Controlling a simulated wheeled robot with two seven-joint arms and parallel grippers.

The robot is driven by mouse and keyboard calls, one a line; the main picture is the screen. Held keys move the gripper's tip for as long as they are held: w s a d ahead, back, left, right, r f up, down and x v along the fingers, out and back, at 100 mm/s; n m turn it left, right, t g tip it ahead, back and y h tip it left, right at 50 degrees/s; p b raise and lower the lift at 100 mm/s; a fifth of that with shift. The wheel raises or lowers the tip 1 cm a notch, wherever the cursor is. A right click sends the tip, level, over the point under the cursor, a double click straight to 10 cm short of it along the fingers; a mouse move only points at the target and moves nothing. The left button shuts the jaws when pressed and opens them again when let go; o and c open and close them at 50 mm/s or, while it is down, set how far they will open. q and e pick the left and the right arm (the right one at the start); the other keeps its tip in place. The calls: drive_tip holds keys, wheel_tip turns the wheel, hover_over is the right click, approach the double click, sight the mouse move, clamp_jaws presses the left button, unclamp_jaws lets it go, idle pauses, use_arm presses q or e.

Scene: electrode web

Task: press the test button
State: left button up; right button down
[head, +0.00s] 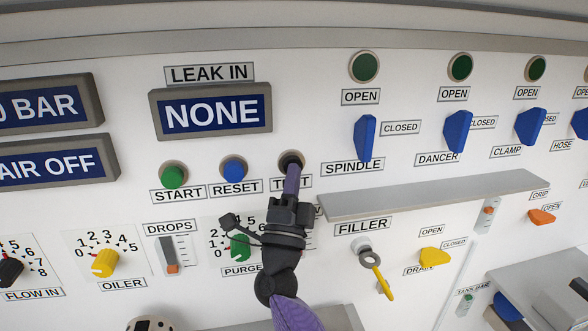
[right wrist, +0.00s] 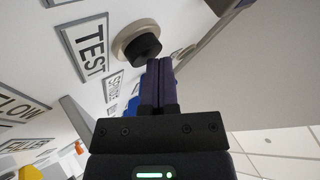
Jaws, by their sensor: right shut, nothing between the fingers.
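The test button (head: 289,157) is a round black button in a ring on the white panel, above a label that my right gripper partly covers. In the right wrist view the black button (right wrist: 142,48) stands out from its pale ring beside the TEST label (right wrist: 91,47). My right gripper (head: 292,169) is shut and empty, its purple fingers together and pointing up at the button. In the right wrist view the fingertips (right wrist: 159,63) are at the button's edge; I cannot tell whether they touch it. My left gripper is not in view.
The green START button (head: 173,176) and blue RESET button (head: 234,169) are to the left. The display (head: 211,112) above reads NONE under LEAK IN. A grey ledge (head: 435,195) juts out at the right, with blue SPINDLE (head: 364,138) and other handles above it.

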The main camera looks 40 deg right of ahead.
drive_tip(key=shift+w+d, duration=0.15)
drive_tip(key=shift+w, duration=0.15)
drive_tip(key=shift+s, duration=0.1)
idle(0.4)
drive_tip(key=shift+s+a+p, duration=0.25)
drive_tip(key=shift+s+a, duration=0.05)
drive_tip(key=shift+s, duration=0.2)
drive_tip(key=shift+s+a+p, duration=0.25)
drive_tip(key=shift+s+a, duration=0.05)
drive_tip(key=shift+s, duration=0.2)
drive_tip(key=s+a+p, duration=0.1)
drive_tip(key=s, duration=0.1)
drive_tip(key=s+a+p, duration=0.1)
drive_tip(key=s, duration=0.1)
drive_tip(key=shift+s+a, duration=0.2)
idle(0.4)
